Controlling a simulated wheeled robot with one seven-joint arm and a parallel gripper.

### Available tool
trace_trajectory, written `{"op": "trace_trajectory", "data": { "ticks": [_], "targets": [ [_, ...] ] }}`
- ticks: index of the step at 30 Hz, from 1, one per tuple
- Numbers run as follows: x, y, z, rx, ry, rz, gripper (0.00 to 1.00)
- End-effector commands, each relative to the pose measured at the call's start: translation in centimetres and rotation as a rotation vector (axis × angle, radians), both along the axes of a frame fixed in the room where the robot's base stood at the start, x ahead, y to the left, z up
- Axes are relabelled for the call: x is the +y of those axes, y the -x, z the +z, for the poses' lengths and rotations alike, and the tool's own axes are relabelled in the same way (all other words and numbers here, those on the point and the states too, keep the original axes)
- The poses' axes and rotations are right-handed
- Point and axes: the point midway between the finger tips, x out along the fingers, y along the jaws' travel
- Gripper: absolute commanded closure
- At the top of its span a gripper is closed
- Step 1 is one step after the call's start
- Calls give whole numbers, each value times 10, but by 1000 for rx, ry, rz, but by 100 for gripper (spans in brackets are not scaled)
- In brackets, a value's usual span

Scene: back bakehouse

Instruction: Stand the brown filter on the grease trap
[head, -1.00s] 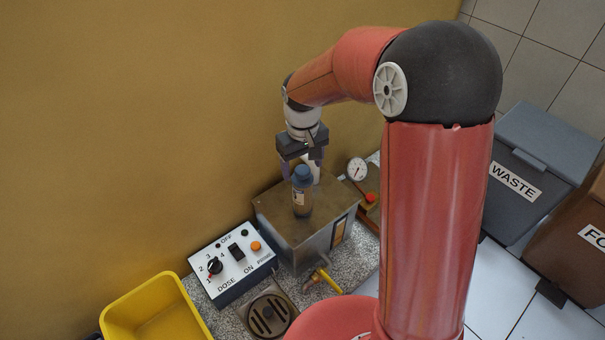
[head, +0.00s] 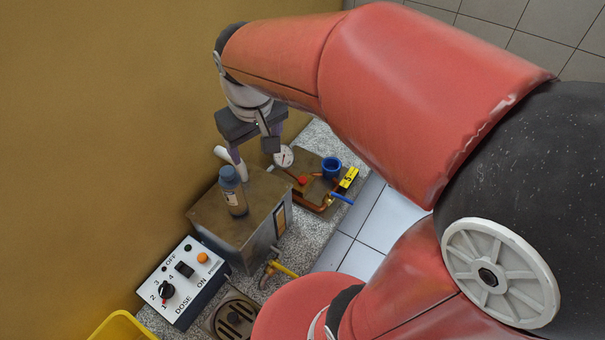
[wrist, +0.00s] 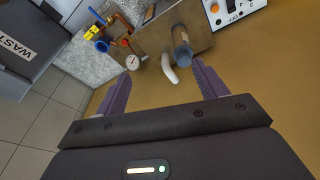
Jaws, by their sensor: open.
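The brown filter (head: 234,197), a bottle-like cylinder with a blue-grey cap and a pale label, stands upright on top of the grease trap (head: 250,226), a brownish metal box against the wall. In the wrist view the filter (wrist: 183,54) shows beyond the fingers, beside a bent white pipe, on the grease trap (wrist: 152,39). My gripper (head: 257,150) is open and empty, behind and above the filter and apart from it. Its purple fingers spread wide in the wrist view (wrist: 160,78). The filter's underside is hidden.
The white pipe (head: 224,153) rises close behind the filter. A dial gauge (head: 284,157) and copper pipework with a blue cup (head: 331,166) lie right of the trap. A dosing control box (head: 181,282), yellow tap (head: 283,268), floor drain (head: 234,318) and yellow tub (head: 122,327) are nearer.

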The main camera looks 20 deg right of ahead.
Motion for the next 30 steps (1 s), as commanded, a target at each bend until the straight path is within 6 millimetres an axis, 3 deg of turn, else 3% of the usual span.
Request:
{"op": "trace_trajectory", "data": {
  "ticks": [1,6,12,16,25,30],
  "targets": [
    [-8,19,8,-41,-7,-30,29],
    [-28,73,18,-150,-45,-124,29],
    [-41,113,15,-238,-87,-195,29],
    [-43,123,12,-260,-101,-213,29],
    [-43,125,12,-262,-103,-216,29],
    [-43,124,32,-262,-103,-216,29]
  ]
}}
